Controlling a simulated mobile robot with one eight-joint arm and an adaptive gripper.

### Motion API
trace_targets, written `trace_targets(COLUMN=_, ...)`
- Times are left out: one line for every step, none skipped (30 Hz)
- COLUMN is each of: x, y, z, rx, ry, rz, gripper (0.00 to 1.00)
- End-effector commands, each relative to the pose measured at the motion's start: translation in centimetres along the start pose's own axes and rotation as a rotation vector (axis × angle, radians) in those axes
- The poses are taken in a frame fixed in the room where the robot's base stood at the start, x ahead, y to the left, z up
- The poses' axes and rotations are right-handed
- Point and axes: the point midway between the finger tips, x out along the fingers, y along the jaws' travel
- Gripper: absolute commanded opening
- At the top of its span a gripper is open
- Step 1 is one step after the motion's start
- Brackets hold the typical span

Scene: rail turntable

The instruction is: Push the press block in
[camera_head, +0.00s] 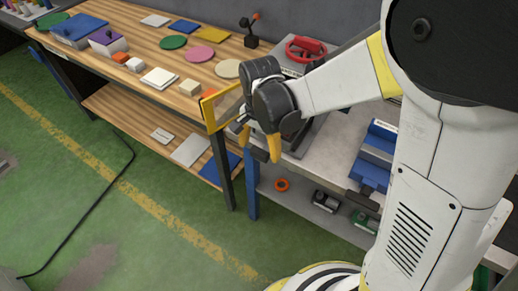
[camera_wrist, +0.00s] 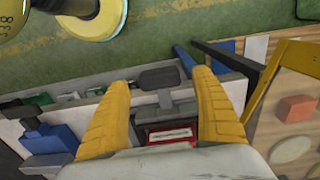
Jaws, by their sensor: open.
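My gripper (camera_head: 260,145) points down at the left end of the grey bench, its two yellow fingers apart and empty. In the wrist view my gripper (camera_wrist: 162,80) has its fingers spread on either side of a dark grey block (camera_wrist: 160,77). This block seems to stick out from the bench edge on a grey stem, and may be the press block; I cannot tell for sure. Behind it, between the fingers, is a red part (camera_wrist: 168,133) with a white label. I cannot tell whether a finger touches the block. My arm hides much of the device in the head view.
A red ring handle (camera_head: 305,48) stands behind my gripper. A blue fixture (camera_head: 375,155) is to the right on the grey bench (camera_head: 335,140). The green floor in front is open.

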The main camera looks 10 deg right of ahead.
Motion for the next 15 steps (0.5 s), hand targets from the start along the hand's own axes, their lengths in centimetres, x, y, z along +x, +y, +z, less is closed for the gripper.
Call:
trace_targets(x=1.0, y=0.0, z=0.0, rx=0.000, ry=0.000, rz=0.000, gripper=0.76)
trace_targets(x=1.4, y=0.0, z=0.0, rx=0.000, ry=0.000, rz=0.000, gripper=0.76)
trace_targets(x=1.8, y=0.0, z=0.0, rx=0.000, ry=0.000, rz=0.000, gripper=0.76)
trace_targets(x=2.0, y=0.0, z=0.0, rx=0.000, ry=0.000, rz=0.000, gripper=0.76)
trace_targets(x=2.2, y=0.0, z=0.0, rx=0.000, ry=0.000, rz=0.000, gripper=0.76)
trace_targets(x=2.4, y=0.0, z=0.0, rx=0.000, ry=0.000, rz=0.000, gripper=0.76)
trace_targets(x=2.4, y=0.0, z=0.0, rx=0.000, ry=0.000, rz=0.000, gripper=0.76)
trace_targets(x=2.5, y=0.0, z=0.0, rx=0.000, ry=0.000, rz=0.000, gripper=0.76)
trace_targets(x=2.5, y=0.0, z=0.0, rx=0.000, ry=0.000, rz=0.000, gripper=0.76)
trace_targets(x=2.5, y=0.0, z=0.0, rx=0.000, ry=0.000, rz=0.000, gripper=0.76)
trace_targets(x=2.5, y=0.0, z=0.0, rx=0.000, ry=0.000, rz=0.000, gripper=0.76)
trace_targets(x=2.5, y=0.0, z=0.0, rx=0.000, ry=0.000, rz=0.000, gripper=0.76)
trace_targets(x=2.5, y=0.0, z=0.0, rx=0.000, ry=0.000, rz=0.000, gripper=0.76)
trace_targets(x=2.5, y=0.0, z=0.0, rx=0.000, ry=0.000, rz=0.000, gripper=0.76)
trace_targets(x=2.5, y=0.0, z=0.0, rx=0.000, ry=0.000, rz=0.000, gripper=0.76)
